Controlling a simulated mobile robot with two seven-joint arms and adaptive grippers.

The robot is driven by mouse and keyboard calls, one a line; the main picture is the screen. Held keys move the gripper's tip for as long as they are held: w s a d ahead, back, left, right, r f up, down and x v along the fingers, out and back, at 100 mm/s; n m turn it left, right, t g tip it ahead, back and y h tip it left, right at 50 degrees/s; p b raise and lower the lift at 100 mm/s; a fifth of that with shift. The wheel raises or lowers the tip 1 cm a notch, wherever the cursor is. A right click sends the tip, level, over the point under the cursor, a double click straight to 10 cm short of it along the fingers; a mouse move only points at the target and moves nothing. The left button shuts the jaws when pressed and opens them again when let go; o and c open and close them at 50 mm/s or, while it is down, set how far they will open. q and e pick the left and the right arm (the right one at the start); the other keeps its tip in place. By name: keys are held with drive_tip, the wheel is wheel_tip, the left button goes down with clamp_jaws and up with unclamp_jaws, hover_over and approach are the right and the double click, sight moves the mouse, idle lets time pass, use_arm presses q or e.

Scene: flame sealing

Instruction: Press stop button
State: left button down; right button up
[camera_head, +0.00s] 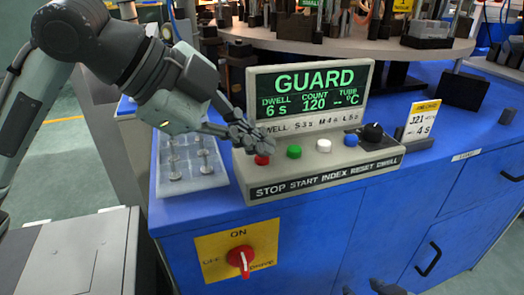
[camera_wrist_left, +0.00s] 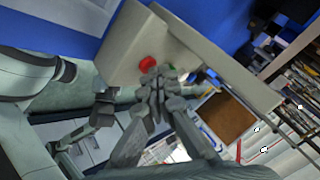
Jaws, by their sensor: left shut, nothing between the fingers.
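The red stop button (camera_head: 262,160) is at the left end of the button row on the grey control panel (camera_head: 330,172), above the word STOP. My left gripper (camera_head: 254,138) is shut and empty, with its fingertips just above and behind this button in the head view. In the left wrist view the red button (camera_wrist_left: 147,63) shows just beyond the shut fingertips (camera_wrist_left: 158,80). I cannot tell whether they touch it. The panel screen (camera_head: 314,90) reads GUARD. My right gripper (camera_head: 384,287) shows only as dark tips at the bottom edge.
Green (camera_head: 294,151), white (camera_head: 324,145) and blue (camera_head: 351,139) buttons and a black knob (camera_head: 373,132) continue the row. A red rotary switch (camera_head: 240,258) is on the blue cabinet's front (camera_head: 310,225). A clear rack (camera_head: 190,165) stands left of the panel.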

sight(256, 159)
use_arm(q)
drive_tip(key=shift+r+p, duration=0.9)
drive_tip(key=shift+p, duration=0.2)
wheel_tip(256, 159, up, 5)
drive_tip(key=p, duration=0.6)
drive_tip(key=shift+r, duration=0.1)
